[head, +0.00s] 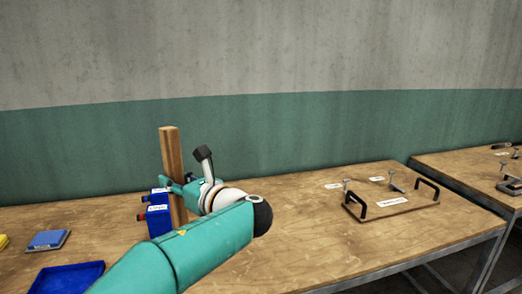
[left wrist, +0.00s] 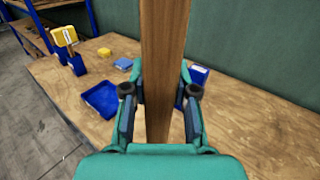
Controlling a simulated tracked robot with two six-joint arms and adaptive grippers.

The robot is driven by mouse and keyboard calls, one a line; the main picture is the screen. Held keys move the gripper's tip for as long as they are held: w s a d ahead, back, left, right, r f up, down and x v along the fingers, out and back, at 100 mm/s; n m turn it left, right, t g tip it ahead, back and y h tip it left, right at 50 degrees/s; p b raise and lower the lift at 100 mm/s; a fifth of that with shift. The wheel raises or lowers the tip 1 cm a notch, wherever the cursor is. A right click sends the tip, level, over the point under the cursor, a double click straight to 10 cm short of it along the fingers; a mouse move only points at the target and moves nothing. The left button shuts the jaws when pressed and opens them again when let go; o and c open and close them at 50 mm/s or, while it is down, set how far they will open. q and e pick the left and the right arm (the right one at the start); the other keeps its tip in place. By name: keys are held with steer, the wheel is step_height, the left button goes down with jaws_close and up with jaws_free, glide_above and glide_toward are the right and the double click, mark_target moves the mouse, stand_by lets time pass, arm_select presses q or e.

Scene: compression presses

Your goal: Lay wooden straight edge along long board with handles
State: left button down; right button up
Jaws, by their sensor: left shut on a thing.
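My left gripper (head: 177,184) is shut on the wooden straight edge (head: 171,150), a long brown bar held upright above the table. In the left wrist view the straight edge (left wrist: 163,60) stands between the two fingers of the gripper (left wrist: 160,105). My left arm hides part of its lower end in the head view. The long board with handles (head: 385,212) lies flat on the table to the right, apart from the gripper. It has a black handle near each end and a white label. My right gripper does not show.
The wooden table (head: 290,240) has clear room between my arm and the board. A blue tray (head: 66,278) and a blue block (head: 48,240) lie at left. A second table (head: 470,165) stands at right.

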arm_select(q)
steer(key=s+f, duration=0.6)
steer(key=f, duration=0.6)
steer(key=s+f, duration=0.7)
steer(key=f, duration=0.5)
steer(key=s+f, duration=0.6)
steer(key=f, duration=0.7)
steer(key=shift+s+t, duration=0.25)
steer(key=shift+t, duration=0.05)
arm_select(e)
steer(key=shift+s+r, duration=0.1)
arm_select(q)
steer(key=shift+a, duration=0.1)
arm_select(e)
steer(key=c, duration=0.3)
arm_select(q)
steer(key=shift+s, duration=0.1)
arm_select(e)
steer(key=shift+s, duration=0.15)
